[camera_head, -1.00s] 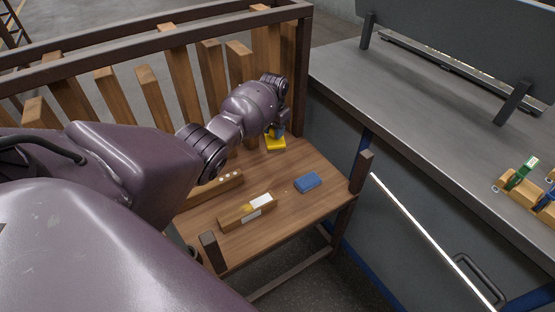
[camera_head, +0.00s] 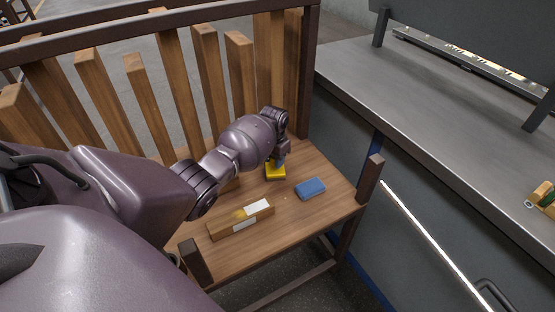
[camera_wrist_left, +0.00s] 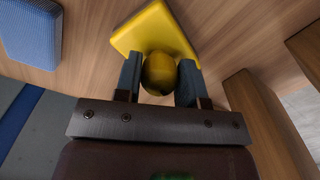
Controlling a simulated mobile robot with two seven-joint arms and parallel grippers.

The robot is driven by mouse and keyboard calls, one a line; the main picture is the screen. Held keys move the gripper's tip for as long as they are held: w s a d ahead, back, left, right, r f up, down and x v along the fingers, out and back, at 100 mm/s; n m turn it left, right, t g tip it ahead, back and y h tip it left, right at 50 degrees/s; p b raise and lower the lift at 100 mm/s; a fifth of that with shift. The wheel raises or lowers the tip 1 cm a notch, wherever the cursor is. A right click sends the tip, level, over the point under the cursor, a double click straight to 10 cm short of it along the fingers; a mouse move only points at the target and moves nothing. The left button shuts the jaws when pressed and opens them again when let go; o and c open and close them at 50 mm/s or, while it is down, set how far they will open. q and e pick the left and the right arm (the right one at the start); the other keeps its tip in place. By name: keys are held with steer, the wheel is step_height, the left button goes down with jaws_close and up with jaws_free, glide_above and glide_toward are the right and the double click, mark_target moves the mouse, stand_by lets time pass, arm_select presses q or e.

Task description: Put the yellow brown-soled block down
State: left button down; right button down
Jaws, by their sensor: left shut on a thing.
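My left gripper (camera_head: 279,158) is over the wooden bench seat (camera_head: 310,218). It is shut on the round knob of a yellow block (camera_head: 275,173). In the left wrist view the two fingers (camera_wrist_left: 159,78) clasp the knob from both sides, and the block's yellow body (camera_wrist_left: 152,32) lies just beyond them. The block is at or close above the seat; I cannot tell whether it touches. Its brown sole is not clearly visible. My right gripper is not in view.
A blue block (camera_head: 311,188) lies on the seat to the right of the yellow one, and shows in the wrist view (camera_wrist_left: 32,32). A wooden block with white labels (camera_head: 240,219) lies nearer the front. Upright slats (camera_head: 150,95) rise behind. A grey counter (camera_head: 440,110) stands right.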

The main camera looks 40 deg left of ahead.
arm_select(q)
steer(key=shift+r, duration=0.2)
steer(key=shift+f, duration=0.15)
steer(key=c, duration=0.7)
jaws_free()
step_height(320, 180, up, 7)
steer(key=p, duration=0.3)
steer(key=shift+w+f, duration=0.15)
step_height(320, 180, up, 6)
steer(key=p, duration=0.3)
steer(key=shift+f, duration=0.2)
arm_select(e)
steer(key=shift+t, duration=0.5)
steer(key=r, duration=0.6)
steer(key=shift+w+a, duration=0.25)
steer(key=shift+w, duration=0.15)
